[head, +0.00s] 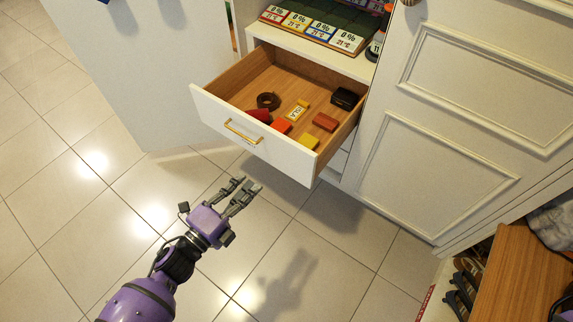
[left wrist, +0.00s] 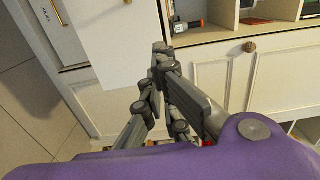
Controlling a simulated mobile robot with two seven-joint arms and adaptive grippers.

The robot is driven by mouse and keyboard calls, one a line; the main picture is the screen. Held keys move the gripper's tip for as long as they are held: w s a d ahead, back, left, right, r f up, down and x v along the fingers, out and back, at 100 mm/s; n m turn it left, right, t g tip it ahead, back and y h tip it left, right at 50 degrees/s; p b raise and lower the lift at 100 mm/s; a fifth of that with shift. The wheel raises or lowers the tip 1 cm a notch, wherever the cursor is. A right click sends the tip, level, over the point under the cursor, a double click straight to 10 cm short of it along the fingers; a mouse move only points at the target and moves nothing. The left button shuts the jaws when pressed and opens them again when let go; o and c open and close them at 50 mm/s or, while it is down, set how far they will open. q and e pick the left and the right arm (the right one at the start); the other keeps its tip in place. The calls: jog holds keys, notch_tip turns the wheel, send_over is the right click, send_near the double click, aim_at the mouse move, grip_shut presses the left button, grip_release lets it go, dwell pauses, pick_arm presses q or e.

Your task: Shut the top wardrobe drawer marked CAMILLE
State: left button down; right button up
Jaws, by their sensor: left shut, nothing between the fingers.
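The top drawer (head: 290,165) is pulled well out of the white wardrobe in the head view. Its white front carries a brass bar handle (head: 243,131); any name on it is too small to read there. Inside the wooden drawer lie a brown coil (head: 268,101), a black box (head: 345,98) and several small red, orange and yellow items. My left gripper (head: 246,188) is shut and empty, in front of and below the drawer front, apart from it. The left wrist view shows its fingers (left wrist: 157,75) close together before white panels. My right gripper is not in view.
A white door panel (head: 150,65) stands open left of the drawer. A shelf above holds a tray of labelled cards (head: 315,30) and a bottle (head: 376,46). Closed panelled doors (head: 440,160) are at the right. A wooden bench (head: 500,275) is lower right. Tiled floor is clear below the drawer.

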pick_arm(q)
send_near(285, 142)
jog(key=x, duration=0.7)
jog(key=shift+s, duration=0.1)
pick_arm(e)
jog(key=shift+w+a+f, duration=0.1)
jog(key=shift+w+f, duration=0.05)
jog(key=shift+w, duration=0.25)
pick_arm(q)
jog(key=shift+d, duration=0.1)
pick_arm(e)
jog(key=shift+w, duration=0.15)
